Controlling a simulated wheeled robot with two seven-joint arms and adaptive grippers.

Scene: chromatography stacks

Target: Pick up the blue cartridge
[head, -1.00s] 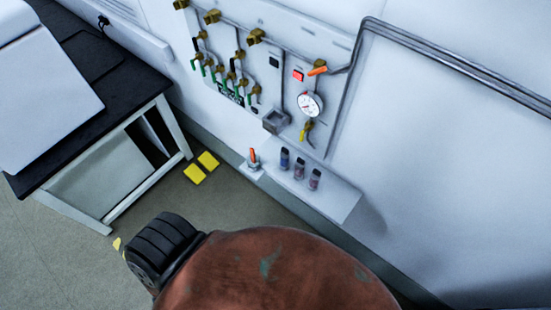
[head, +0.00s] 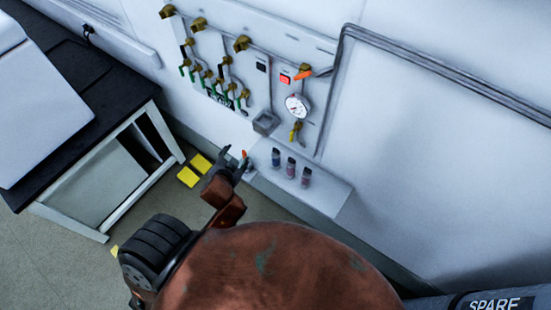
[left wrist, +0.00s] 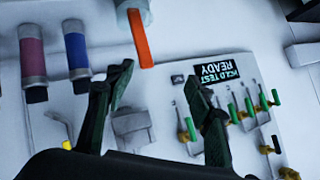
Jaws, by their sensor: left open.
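The blue cartridge (head: 276,157) stands upright on the white wall shelf (head: 334,201), leftmost of three cartridges there. It also shows in the left wrist view (left wrist: 76,48), at upper left, beside a pink cartridge (left wrist: 32,48). My left gripper (head: 234,158) is open and empty, left of the blue cartridge and near the shelf's left end. In the left wrist view its two fingers (left wrist: 158,75) are spread, and the blue cartridge lies outside them to the left. My right gripper is not in view.
An orange-handled valve (left wrist: 139,38) stands beside the cartridges, close to my left gripper. A panel with a gauge (head: 297,106) and several brass and green-handled valves is on the wall above. A dark-topped bench (head: 125,95) stands at left.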

